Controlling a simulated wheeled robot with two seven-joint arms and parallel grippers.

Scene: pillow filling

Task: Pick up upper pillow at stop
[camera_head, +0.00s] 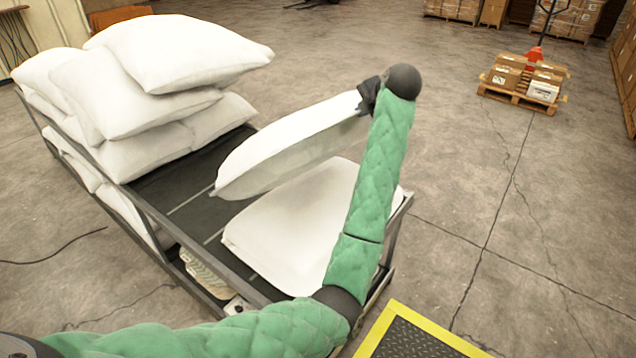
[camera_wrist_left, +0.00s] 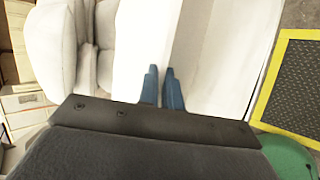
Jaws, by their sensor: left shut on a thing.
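The upper pillow (camera_head: 280,150) is white and hangs tilted above the right end of the cart (camera_head: 185,190). My left gripper (camera_head: 368,100) is shut on its far right edge. The pillow's near left corner hangs low, close to the cart deck. A lower white pillow (camera_head: 295,235) lies flat on the deck beneath it, partly hidden by my left arm. In the left wrist view, the blue fingers of my left gripper (camera_wrist_left: 161,74) are close together at the white pillow edge. My right gripper is not in view.
A stack of white pillows (camera_head: 150,95) fills the left end of the cart. A black mat with a yellow border (camera_head: 415,338) lies on the floor at the front right. A pallet with boxes (camera_head: 525,80) stands at the back right. The floor between is clear.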

